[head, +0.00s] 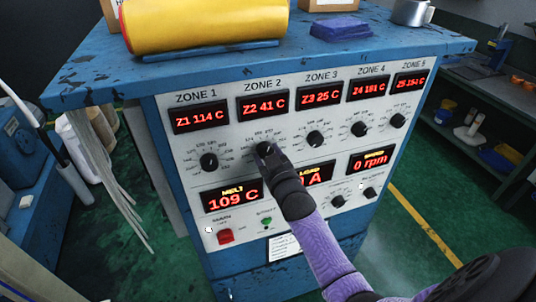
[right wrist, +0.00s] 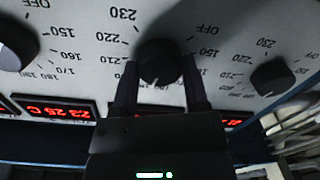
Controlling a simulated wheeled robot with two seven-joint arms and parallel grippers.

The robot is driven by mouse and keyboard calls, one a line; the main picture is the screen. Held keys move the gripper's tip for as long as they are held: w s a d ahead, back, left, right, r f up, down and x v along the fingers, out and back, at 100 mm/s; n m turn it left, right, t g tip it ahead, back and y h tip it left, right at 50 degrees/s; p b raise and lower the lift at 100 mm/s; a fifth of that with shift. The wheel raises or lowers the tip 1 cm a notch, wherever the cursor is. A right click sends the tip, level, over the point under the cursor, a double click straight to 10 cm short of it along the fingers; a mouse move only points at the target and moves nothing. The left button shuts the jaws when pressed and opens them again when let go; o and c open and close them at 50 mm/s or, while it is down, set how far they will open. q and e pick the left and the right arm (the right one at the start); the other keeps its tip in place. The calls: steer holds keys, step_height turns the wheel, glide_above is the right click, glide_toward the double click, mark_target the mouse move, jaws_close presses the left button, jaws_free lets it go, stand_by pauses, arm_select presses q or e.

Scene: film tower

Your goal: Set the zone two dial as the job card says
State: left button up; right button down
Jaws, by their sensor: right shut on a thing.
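The zone two dial (head: 263,147) is a black knob on the white control panel, below the red zone two display (head: 262,105), which reads Z2 41 C. My right gripper (head: 270,154) reaches the knob from below right and hides part of it and its scale. In the right wrist view, upside down, the dial (right wrist: 159,62) sits between the two fingers of my right gripper (right wrist: 160,82), shut on it.
The zone one dial (head: 209,161) and zone three dial (head: 315,138) flank it closely. Below are the melt display (head: 232,196), a red switch (head: 225,236) and a green button (head: 266,222). A yellow roll (head: 205,22) lies on the blue cabinet top.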

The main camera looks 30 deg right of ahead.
steer(key=shift+f, duration=0.1)
steer(key=shift+c, duration=0.5)
jaws_free()
steer(key=v, duration=1)
